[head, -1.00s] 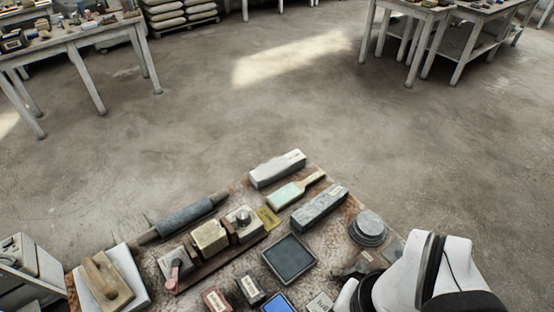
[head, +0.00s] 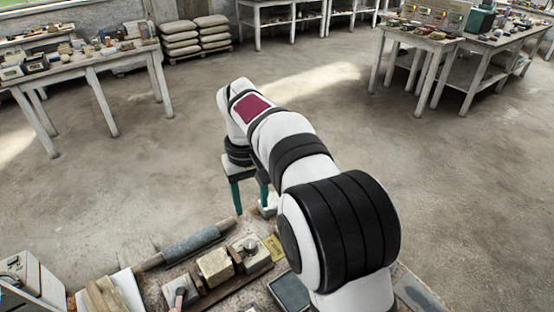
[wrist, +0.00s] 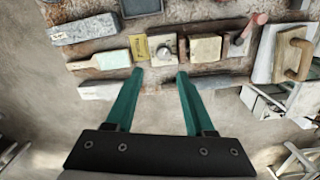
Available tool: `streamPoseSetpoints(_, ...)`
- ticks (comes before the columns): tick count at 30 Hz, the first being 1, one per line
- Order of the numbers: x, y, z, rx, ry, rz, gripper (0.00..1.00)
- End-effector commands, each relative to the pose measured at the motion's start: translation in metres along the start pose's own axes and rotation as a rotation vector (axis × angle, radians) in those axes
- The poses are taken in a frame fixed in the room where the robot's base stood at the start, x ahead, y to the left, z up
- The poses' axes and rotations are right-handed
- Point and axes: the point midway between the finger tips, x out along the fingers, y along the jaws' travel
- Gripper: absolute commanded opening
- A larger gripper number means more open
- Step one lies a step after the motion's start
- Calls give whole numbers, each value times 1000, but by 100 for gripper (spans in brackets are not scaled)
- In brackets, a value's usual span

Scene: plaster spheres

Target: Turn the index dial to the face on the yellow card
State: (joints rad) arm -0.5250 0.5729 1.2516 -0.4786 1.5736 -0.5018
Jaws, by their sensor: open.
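The index dial is a round grey metal knob (head: 250,244) on a pale square block. It also shows in the wrist view (wrist: 163,50). The yellow card (head: 273,246) lies right beside the dial block; it is at the dial's left in the wrist view (wrist: 142,47). Its marking is too small to read. My gripper (head: 250,201) is open and empty, its two teal fingers pointing down near the bench's far edge. In the wrist view my gripper's fingertips (wrist: 160,74) lie just below the dial in the picture, apart from it.
A tan block (head: 214,266) and a block with a red lever (head: 180,297) stand in a row with the dial. A grey roller (head: 190,244) lies behind them. A pale green paddle (wrist: 100,61) and a grey bar (wrist: 83,29) lie beyond the card.

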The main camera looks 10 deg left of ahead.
Motion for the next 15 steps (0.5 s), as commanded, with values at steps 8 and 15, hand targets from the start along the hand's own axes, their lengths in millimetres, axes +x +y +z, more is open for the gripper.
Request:
streamPoseSetpoints(8,41,-13,-19,-68,-1,11,54)
streamPoseSetpoints(15,114,-12,-19,-66,-1,12,54)
